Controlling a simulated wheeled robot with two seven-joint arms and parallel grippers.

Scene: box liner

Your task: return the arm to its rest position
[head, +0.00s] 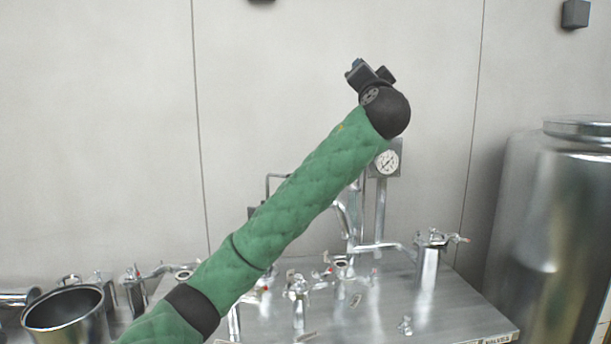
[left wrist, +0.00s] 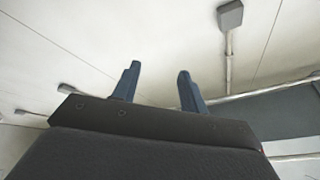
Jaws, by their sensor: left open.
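My left arm, in a green quilted sleeve, reaches up across the head view from the lower left. My left gripper (head: 370,75) is at its top end, raised high against the pale wall and well above the metal table. In the left wrist view its two blue fingers (left wrist: 158,88) stand apart with nothing between them. Behind them are only the light ceiling or wall and some fixtures. My right gripper is not in view.
A metal table (head: 385,315) holds valves, pipe fittings and a pressure gauge (head: 387,162) on a post. A large steel tank (head: 550,230) stands at right. A steel pot (head: 65,315) is at lower left. The space around the raised gripper is clear.

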